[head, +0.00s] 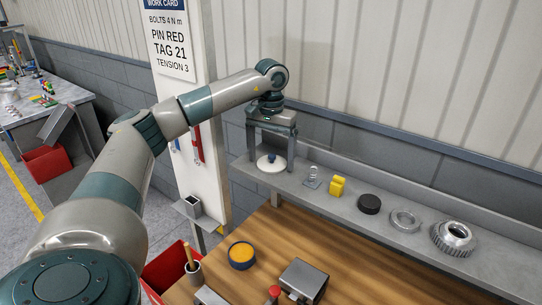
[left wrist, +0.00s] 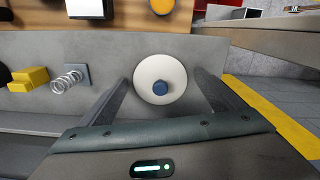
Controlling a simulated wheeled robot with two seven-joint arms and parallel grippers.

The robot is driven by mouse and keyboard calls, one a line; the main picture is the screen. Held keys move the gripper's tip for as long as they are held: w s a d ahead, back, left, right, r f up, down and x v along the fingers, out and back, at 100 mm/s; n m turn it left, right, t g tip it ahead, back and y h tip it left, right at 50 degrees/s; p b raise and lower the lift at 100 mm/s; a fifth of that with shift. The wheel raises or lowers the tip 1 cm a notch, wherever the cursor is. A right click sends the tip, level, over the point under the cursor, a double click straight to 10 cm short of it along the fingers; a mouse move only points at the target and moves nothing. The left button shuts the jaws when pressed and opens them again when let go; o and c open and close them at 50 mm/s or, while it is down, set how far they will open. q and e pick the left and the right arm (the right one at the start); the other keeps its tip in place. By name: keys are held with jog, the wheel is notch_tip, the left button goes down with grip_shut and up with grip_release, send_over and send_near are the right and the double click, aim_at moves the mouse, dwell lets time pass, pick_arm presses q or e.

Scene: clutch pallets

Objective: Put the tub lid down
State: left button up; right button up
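The tub lid, a white disc with a blue knob, lies flat on the grey shelf (head: 325,190) at its left end in the head view (head: 265,167). It also shows in the left wrist view (left wrist: 147,72), with its blue knob (left wrist: 160,87) facing the camera. My left gripper (head: 272,156) points down over the lid. Its two fingers are wide apart, one on each side of the lid, and hold nothing. I cannot tell how far the fingertips are above the shelf. A round dark tub with orange contents (head: 241,254) stands on the wooden table. My right gripper is not in view.
Along the shelf to the right stand a spring on a plate (head: 313,178), a yellow block (head: 337,187), a black puck (head: 369,204), a metal ring (head: 405,220) and a gear (head: 453,238). A white post (head: 189,110) rises left of the shelf. A metal box (head: 304,280) sits on the table.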

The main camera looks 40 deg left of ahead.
aim_at(272, 156)
pick_arm(q)
jog(key=shift+r, duration=0.15)
jog(key=shift+r, duration=0.1)
jog(key=shift+r, duration=0.25)
notch_tip(272, 156, up, 5)
jog(key=b, duration=0.2)
jog(key=shift+r+b, duration=0.1)
jog(key=shift+b, duration=0.2)
notch_tip(272, 156, up, 6)
dwell(0.8)
